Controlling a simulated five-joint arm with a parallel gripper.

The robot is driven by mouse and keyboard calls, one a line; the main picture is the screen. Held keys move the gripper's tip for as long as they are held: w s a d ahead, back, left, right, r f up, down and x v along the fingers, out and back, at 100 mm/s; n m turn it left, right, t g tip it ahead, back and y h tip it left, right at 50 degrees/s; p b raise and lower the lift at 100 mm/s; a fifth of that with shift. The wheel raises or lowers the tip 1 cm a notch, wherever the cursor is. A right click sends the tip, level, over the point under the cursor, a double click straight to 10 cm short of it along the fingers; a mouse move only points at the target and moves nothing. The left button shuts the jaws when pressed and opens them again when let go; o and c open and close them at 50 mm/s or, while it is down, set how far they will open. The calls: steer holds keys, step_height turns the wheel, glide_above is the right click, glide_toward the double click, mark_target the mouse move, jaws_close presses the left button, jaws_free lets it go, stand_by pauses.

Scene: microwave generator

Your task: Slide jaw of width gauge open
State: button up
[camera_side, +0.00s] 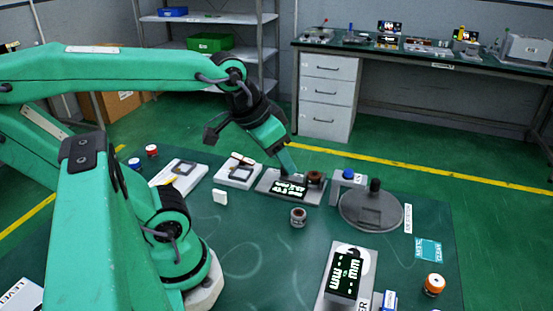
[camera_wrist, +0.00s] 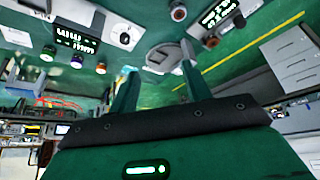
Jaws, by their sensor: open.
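A grey instrument base with a lit digital display (camera_side: 289,188) lies below my gripper in the side view. It may be the width gauge, but its label is not readable and I cannot make out its jaw. A brown round part (camera_side: 315,179) stands at its right end. My gripper (camera_side: 290,173) points down at the back edge of this base; contact cannot be told. In the wrist view my gripper (camera_wrist: 157,72) shows two green fingers spread apart with nothing between them. A lit display (camera_wrist: 220,13) shows at the upper right there.
A round grey plate with a dark knob (camera_side: 372,208) stands to the right. A second display instrument (camera_side: 346,274) is at the front. A small metal cylinder (camera_side: 298,217) stands before the base. White-based instruments (camera_side: 238,173) lie to the left. The mat's middle front is clear.

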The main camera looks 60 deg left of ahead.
steer(key=w+a+f+n+g, duration=0.1)
steer(key=w+a+f+n, duration=0.2)
steer(key=a, duration=0.4)
steer(key=w+a+f+n+g, duration=0.2)
steer(key=w+a+f+n, duration=0.2)
steer(key=w+a+f, duration=0.2)
steer(key=w+a+f+n+g, duration=0.2)
steer(key=w+a+f+n, duration=0.1)
steer(key=a, duration=0.7)
steer(key=shift+w+a+f+n, duration=0.1)
steer(key=shift+w+f+n, duration=0.1)
steer(key=shift+w+f, duration=0.35)
steer(key=shift+w+f+n, duration=0.2)
steer(key=shift+w+f, duration=0.1)
steer(key=shift+f, duration=0.3)
steer(key=shift+a+f, duration=0.2)
steer(key=shift+f, duration=3.9)
jaws_close()
